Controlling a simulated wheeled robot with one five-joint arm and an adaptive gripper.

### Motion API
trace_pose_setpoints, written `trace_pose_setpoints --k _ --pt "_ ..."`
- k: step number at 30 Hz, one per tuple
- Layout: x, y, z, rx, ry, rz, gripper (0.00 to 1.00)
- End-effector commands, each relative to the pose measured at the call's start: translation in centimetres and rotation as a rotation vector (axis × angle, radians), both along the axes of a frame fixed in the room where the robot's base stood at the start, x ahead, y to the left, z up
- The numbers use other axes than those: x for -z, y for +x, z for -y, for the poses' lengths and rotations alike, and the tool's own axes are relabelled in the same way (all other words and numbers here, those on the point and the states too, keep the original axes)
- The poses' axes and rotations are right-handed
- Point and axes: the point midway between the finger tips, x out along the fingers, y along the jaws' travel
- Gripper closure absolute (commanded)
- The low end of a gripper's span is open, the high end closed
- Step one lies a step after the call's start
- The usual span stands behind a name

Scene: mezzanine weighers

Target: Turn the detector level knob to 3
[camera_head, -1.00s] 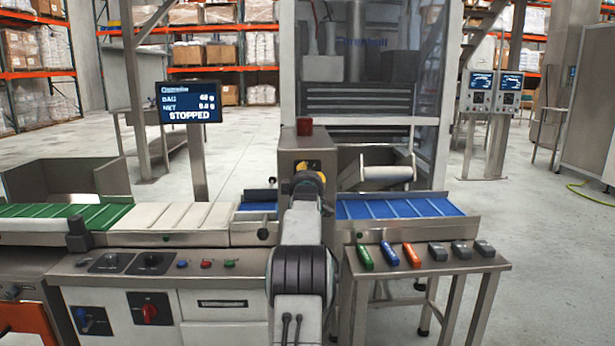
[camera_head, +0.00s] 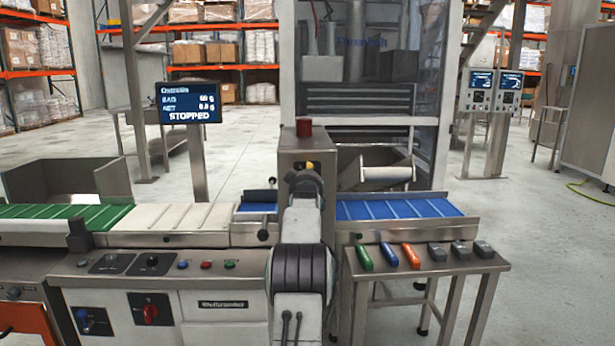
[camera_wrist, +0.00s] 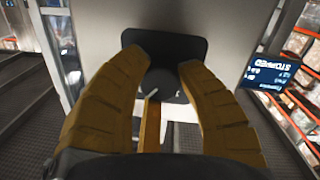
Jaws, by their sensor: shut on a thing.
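The detector level knob (camera_wrist: 161,84) is a dark round knob on a black square plate in the wrist view. A pale mark shows on its near side, but no scale number is readable. My gripper (camera_wrist: 163,66) has its two yellow-brown fingers on either side of the knob and is shut on it. In the head view my gripper (camera_head: 308,166) is at the upper front of the grey detector housing (camera_head: 293,150), and my arm hides the knob there.
A red beacon (camera_head: 304,127) tops the housing. The conveyor (camera_head: 180,217) passes on both sides. A screen (camera_head: 189,102) reads STOPPED. A small table (camera_head: 425,258) with several coloured handheld items stands at right. Control knobs and buttons are at front left.

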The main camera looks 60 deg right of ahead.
Motion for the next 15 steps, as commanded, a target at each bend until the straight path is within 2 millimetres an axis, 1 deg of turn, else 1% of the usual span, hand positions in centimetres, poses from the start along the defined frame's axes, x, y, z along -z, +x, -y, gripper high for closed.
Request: trace_pose_setpoints --k 6,15 --pt "0.2 0.03 0.02 0.003 0.043 0.061 0.99" --pt "0.25 0.09 -0.01 0.003 0.059 0.085 0.99"
